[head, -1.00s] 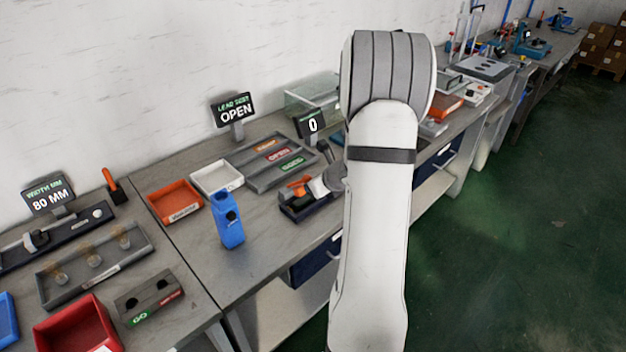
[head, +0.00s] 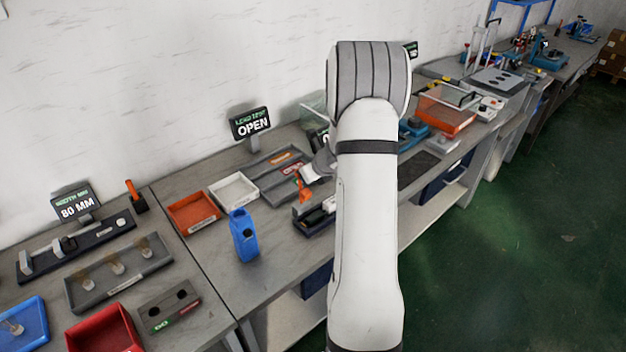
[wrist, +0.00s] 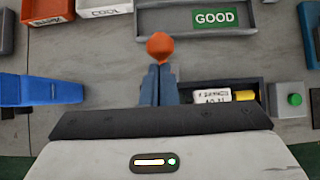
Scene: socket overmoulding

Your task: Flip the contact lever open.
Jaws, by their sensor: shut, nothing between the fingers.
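The contact lever (head: 304,190) has an orange handle and stands roughly upright on its dark fixture (head: 317,219) in the head view. In the wrist view its orange knob (wrist: 160,46) shows just beyond the fingertips of my gripper (wrist: 160,70). My gripper is shut with nothing between its fingers. I cannot tell whether the tips touch the lever. The fixture (wrist: 262,84) shows to the right of the fingers, with a white label and a yellow part. The lever's lower part is hidden behind the fingers in the wrist view.
A blue bottle (head: 244,236) stands left of the fixture. Orange (head: 194,213) and white (head: 233,190) trays and a grey sorting tray (head: 262,176) lie behind. A sign (head: 250,124) reads OPEN.

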